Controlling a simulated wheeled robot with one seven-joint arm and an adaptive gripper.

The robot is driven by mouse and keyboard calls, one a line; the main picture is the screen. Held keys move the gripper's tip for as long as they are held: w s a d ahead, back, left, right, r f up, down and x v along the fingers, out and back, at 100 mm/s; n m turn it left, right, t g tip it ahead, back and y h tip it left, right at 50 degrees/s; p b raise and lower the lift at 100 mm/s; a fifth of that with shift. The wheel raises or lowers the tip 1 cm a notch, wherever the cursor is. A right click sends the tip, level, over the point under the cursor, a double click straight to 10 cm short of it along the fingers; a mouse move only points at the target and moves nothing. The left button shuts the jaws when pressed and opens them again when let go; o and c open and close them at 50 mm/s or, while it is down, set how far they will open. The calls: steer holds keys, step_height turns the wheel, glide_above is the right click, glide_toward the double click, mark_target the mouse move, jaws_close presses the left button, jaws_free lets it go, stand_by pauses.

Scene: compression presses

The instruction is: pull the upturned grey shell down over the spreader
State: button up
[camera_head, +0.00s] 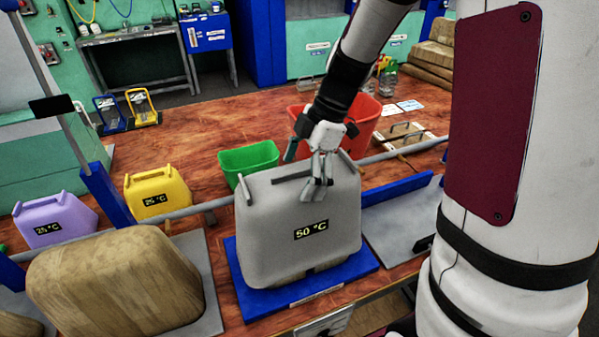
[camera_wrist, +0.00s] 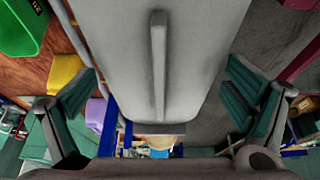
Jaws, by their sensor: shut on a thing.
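The grey shell (camera_head: 298,215), with a "50 °C" display on its front, sits upside down over a wooden form, which I take to be the spreader (camera_head: 328,266). Only a low strip of the wood shows under the shell's lower edge; the rest is hidden. My gripper (camera_head: 319,192) is at the shell's top front edge, fingers pointing down. In the wrist view the shell (camera_wrist: 200,45) fills the middle, with a raised bar along it. My green-padded fingers (camera_wrist: 160,105) lie on either side of the shell, and my gripper is shut on it. Exact finger contact is hard to see.
The form stands on a blue plate (camera_head: 255,302). A bare wooden form (camera_head: 115,275) is at left, with yellow (camera_head: 158,193) and purple (camera_head: 55,220) cans behind. Green (camera_head: 248,160) and red (camera_head: 362,127) bins stand behind the shell. A grey rail (camera_head: 205,207) crosses the bench.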

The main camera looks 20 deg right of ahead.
steer(key=shift+f+b, duration=0.3)
steer(key=shift+f, duration=0.25)
stand_by(0.4)
steer(key=o, duration=1.4)
steer(key=shift+o, duration=0.2)
steer(key=v, duration=1.2)
steer(key=shift+r, duration=0.1)
steer(key=s+a+r+m+t+h, duration=0.2)
steer(key=s+m, duration=0.6)
steer(key=m, duration=0.1)
steer(key=s+a+r+m+t+h, duration=0.2)
steer(key=s+r+m+t, duration=0.1)
steer(key=s+m, duration=0.5)
steer(key=shift+s+a+m+t+h, duration=0.2)
steer(key=shift+a+m+t+h, duration=0.15)
steer(key=shift+m, duration=0.15)
